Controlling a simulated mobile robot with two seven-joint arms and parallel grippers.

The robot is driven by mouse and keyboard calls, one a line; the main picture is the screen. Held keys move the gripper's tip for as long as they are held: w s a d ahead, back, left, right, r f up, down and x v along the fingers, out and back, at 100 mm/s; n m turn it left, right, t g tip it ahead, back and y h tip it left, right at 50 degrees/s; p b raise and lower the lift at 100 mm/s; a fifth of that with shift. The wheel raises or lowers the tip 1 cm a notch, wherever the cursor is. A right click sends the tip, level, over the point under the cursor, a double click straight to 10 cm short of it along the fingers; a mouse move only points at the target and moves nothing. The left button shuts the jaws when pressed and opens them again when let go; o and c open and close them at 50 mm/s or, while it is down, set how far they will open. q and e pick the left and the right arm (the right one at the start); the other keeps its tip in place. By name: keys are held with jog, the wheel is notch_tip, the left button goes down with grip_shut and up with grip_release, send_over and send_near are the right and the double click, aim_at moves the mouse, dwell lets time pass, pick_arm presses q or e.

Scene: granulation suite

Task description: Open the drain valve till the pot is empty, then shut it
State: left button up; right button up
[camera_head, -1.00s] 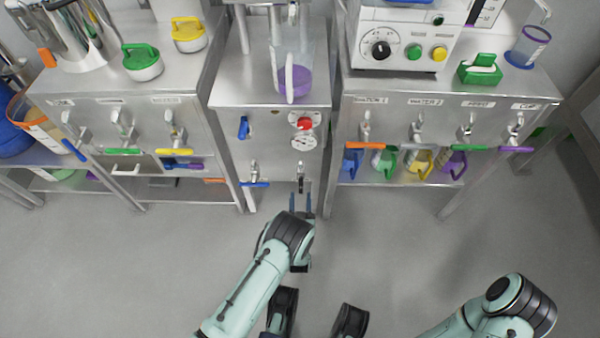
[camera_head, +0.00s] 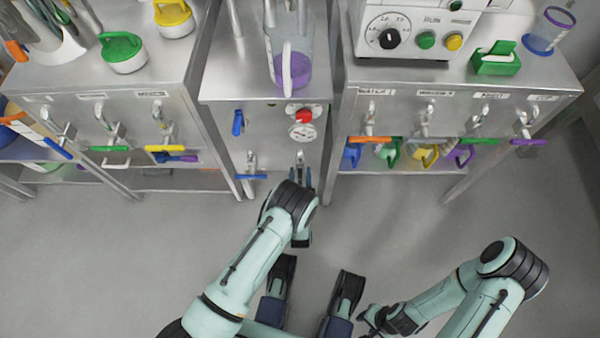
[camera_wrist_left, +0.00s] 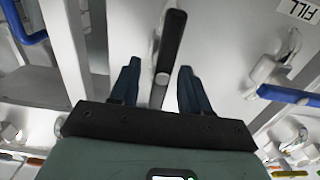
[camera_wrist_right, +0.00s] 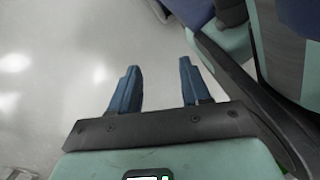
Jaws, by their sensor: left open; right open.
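A valve with a dark lever handle (camera_head: 300,160) is low on the front of the middle cabinet. It shows large in the left wrist view (camera_wrist_left: 171,42). My left gripper (camera_head: 302,180) is open in front of it. In the left wrist view its fingers (camera_wrist_left: 158,82) stand on either side of the lever's line, apart from it, with the lever's end between and just beyond the tips. A clear vessel with purple contents (camera_head: 292,70) stands on the cabinet top; I take it as the pot. My right gripper (camera_wrist_right: 155,85) is open and empty above the floor.
A blue-handled valve (camera_head: 250,177), labelled FILL in the left wrist view, sits beside the dark one. A gauge (camera_head: 302,131) and red knob (camera_head: 305,116) are above. Cabinets with valves flank both sides. The floor (camera_head: 420,240) in front is clear.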

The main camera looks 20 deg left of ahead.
pick_arm(q)
grip_shut()
jog(key=shift+m, duration=0.3)
pick_arm(e)
jog(key=shift+w+r, duration=0.1)
jog(key=shift+w, duration=0.05)
pick_arm(q)
jog(key=m+p, duration=0.1)
jog(key=m, duration=0.2)
jog(key=shift+d, duration=0.2)
jog(key=m, duration=0.4)
jog(key=shift+w+d, duration=0.15)
jog(key=shift+f+m, duration=0.15)
jog(key=shift+m, duration=0.85)
jog(key=m, duration=0.2)
jog(key=shift+d+f+m, duration=0.1)
jog(key=shift+m, duration=0.2)
jog(key=m, duration=0.2)
jog(key=m+b, duration=0.1)
jog(key=m, duration=0.2)
jog(key=shift+w+f+m, duration=0.1)
jog(key=shift+f+m, duration=0.1)
jog(key=shift+m, duration=0.1)
